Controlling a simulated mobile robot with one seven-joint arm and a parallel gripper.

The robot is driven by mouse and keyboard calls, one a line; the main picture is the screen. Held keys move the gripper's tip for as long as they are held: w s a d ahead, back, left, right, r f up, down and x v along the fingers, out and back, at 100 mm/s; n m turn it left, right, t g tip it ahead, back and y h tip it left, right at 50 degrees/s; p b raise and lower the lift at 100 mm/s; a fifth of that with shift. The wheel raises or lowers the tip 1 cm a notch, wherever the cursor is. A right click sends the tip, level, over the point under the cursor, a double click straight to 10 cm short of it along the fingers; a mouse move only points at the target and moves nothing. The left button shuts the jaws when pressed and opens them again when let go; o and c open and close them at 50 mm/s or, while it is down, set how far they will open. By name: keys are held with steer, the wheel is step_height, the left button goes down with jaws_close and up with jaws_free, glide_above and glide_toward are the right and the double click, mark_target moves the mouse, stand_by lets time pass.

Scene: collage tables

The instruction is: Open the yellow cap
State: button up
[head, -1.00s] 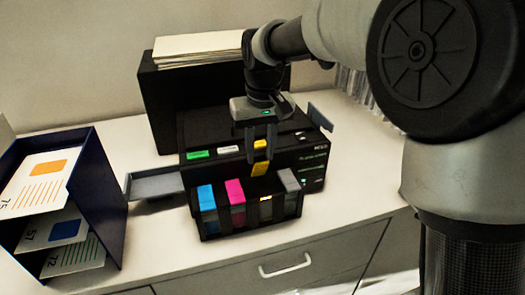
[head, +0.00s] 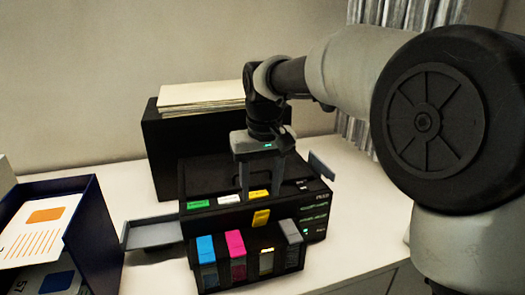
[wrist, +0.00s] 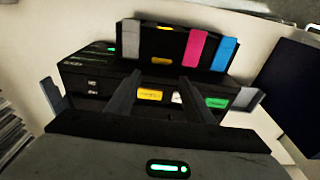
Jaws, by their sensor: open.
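The yellow cap (head: 261,217) stands tilted up above the yellow ink tank (head: 266,262) at the printer's front, while the other caps lie flat. In the wrist view the yellow cap (wrist: 162,60) shows just beyond my fingertips. My gripper (head: 260,193) is open and empty, fingers pointing down over the printer's top, behind and above the cap, apparently not touching it. The open gripper also shows in the wrist view (wrist: 160,77), its two fingers spread apart. A flat yellow label (wrist: 150,94) lies on the printer top between the fingers.
Blue (head: 205,248), magenta (head: 236,243) and grey (head: 290,231) caps flank the yellow tank. The black printer (head: 316,216) has a grey side tray (head: 158,233). A paper-filled black box (head: 165,140) stands behind. A dark blue card rack (head: 95,215) stands at left.

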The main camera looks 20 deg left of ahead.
step_height(320, 180, up, 13)
steer(key=s, duration=0.1)
steer(key=shift+s+d+p, duration=0.3)
steer(key=shift+d+p, duration=0.1)
steer(key=shift+d, duration=0.05)
steer(key=shift+c, duration=0.5)
